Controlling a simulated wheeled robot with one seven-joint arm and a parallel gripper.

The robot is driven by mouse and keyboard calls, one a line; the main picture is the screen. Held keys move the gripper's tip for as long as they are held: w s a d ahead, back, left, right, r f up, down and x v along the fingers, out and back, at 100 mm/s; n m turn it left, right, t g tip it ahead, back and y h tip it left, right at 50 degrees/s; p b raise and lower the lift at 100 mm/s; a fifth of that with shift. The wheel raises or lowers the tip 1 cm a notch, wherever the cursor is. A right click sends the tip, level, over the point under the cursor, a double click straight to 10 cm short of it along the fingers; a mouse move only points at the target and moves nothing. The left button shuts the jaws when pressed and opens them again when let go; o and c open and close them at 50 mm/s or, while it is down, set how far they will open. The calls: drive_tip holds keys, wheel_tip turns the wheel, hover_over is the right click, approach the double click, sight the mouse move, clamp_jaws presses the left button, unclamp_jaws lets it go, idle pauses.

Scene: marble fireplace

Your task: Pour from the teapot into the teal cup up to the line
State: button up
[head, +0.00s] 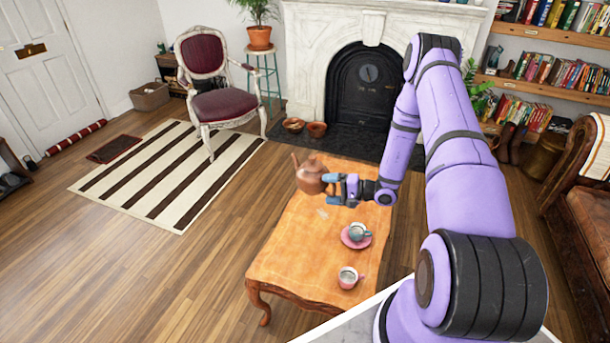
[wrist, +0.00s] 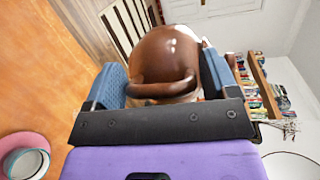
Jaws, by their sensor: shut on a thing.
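The brown teapot (head: 310,177) is at the far left part of the wooden table, its spout pointing up and to the left in the head view. My gripper (head: 338,186) is shut on the teapot's handle, at its right side. In the wrist view the teapot's body (wrist: 166,50) fills the space beyond the fingers, with the handle (wrist: 160,88) between them. The teal cup (head: 359,232) stands on a pink saucer (head: 345,241), nearer than the teapot and to its right. The cup's line and contents are too small to make out. I cannot tell whether the teapot touches the table.
The table's left half is mostly clear. An armchair (head: 213,90) and the fireplace (head: 362,85) stand farther back.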

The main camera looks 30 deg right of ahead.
drive_tip(key=s+d+f+m+h, duration=0.2)
drive_tip(key=s+d+f, duration=0.5)
drive_tip(key=s+f, duration=0.4)
drive_tip(key=s+d+f+m+h, duration=0.2)
drive_tip(key=s+d+f, duration=0.4)
drive_tip(key=s+f, duration=0.5)
drive_tip(key=shift+d+f+m+t, duration=0.25)
drive_tip(key=shift+d+m+t, duration=0.05)
drive_tip(key=shift+d+t, duration=0.1)
idle(0.3)
drive_tip(key=shift+w+r+m+g+h, duration=0.15)
drive_tip(key=shift+w+r+g, duration=0.15)
drive_tip(key=shift+r, duration=0.25)
drive_tip(key=shift+w+r+m+g+h, duration=0.15)
drive_tip(key=shift+r+g, duration=0.15)
drive_tip(key=shift+r, duration=0.2)
idle(3.0)
